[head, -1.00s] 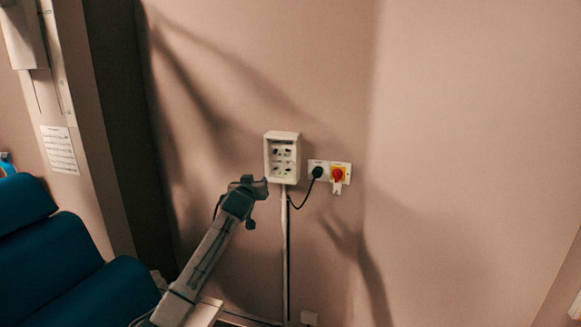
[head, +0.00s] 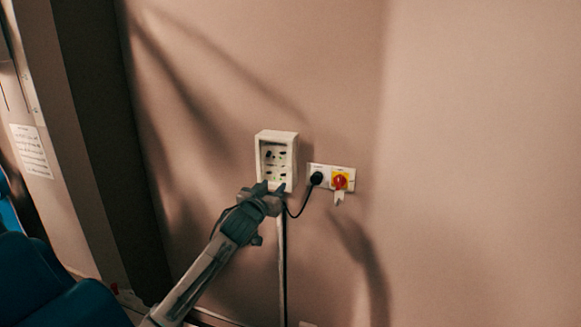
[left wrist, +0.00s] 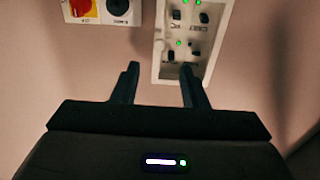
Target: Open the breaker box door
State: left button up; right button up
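The breaker box (head: 277,136) is a small white box on the wall, with dark switches and green lights showing inside its frame. I cannot make out a separate door panel, open or shut. My left gripper (head: 271,187) is at the box's lower edge, its two fingers apart and nothing between them. In the left wrist view the open fingers (left wrist: 158,70) point at the end of the box (left wrist: 202,48); one finger overlaps the box and the other lies beside it over the wall. I cannot tell whether they touch it. My right gripper is not in view.
Right of the box in the head view is a white plate (head: 328,168) with a black plug (head: 317,178) and a red knob on yellow (head: 341,181). A conduit (head: 281,255) runs down the wall. A blue seat (head: 40,280) is at lower left. The wall at right is bare.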

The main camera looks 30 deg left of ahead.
aim_at(286, 170)
pick_arm(q)
jog(key=p+x, duration=0.2)
jog(key=x, duration=0.3)
jog(key=p+x, duration=0.2)
jog(key=x, duration=0.3)
jog(key=shift+w+r, duration=0.2)
jog(key=shift+w, duration=0.15)
grip_shut()
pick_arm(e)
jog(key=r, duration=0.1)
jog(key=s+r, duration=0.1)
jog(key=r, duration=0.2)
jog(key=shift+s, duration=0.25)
